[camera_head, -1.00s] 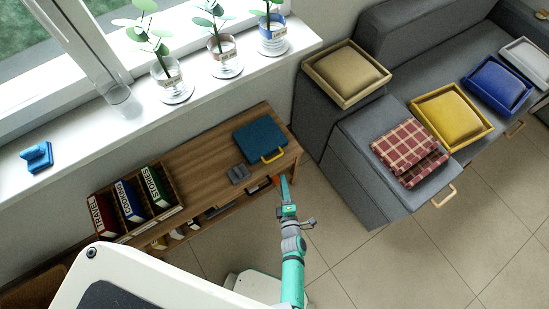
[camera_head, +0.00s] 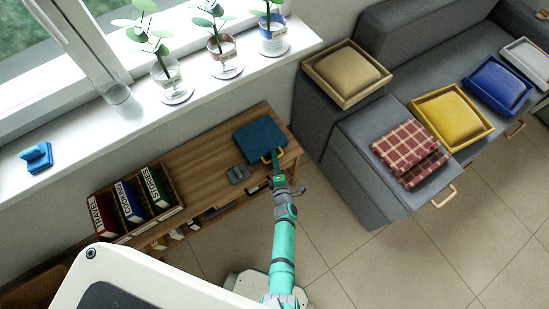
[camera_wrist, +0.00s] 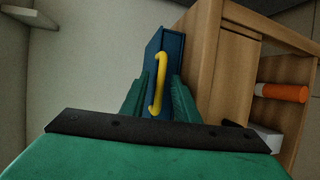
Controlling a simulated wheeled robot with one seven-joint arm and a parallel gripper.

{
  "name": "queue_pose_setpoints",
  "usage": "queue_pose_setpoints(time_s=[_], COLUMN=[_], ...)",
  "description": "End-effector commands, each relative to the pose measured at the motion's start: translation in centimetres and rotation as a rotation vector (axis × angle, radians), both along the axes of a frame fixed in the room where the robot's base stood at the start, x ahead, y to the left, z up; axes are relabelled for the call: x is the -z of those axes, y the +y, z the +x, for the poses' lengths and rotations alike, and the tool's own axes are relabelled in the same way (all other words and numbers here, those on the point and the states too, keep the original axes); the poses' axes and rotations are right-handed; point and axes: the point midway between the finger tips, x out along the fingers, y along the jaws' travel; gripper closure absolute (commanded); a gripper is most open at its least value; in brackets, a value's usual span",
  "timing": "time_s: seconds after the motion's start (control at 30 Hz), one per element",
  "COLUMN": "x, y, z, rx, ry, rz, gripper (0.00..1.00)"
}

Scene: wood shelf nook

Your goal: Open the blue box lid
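The blue box (camera_head: 257,138) lies flat on top of the low wooden shelf, at its right end. Its lid looks closed. A yellow handle (camera_head: 279,154) is on its front edge, facing my arm. My gripper (camera_head: 277,168) is right at this handle. In the wrist view, my gripper (camera_wrist: 158,98) has its two green fingers apart, with the yellow handle (camera_wrist: 159,80) showing between them and the blue box (camera_wrist: 172,50) just beyond. The fingers are not seen closed on the handle; whether either touches it I cannot tell.
A small grey object (camera_head: 238,174) sits on the wooden shelf (camera_head: 205,158) left of the box. Binders (camera_head: 130,201) stand at the shelf's left end. The grey sofa (camera_head: 365,150) is to the right. An orange cylinder (camera_wrist: 282,92) is in a lower compartment.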

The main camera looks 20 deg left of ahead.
Motion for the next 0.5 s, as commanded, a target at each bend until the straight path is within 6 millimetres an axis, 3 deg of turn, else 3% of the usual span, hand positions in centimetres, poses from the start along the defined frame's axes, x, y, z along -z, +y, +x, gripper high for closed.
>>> queue_pose_setpoints(time_s=[0.47, 0.5], x=[0.20, 0.21], y=[0.45, 0.44], z=[0.78, 0.78], rx=[0.000, 0.000], ry=[0.002, 0.002], rz=[0.001, 0.001], gripper=[0.72, 0.82])
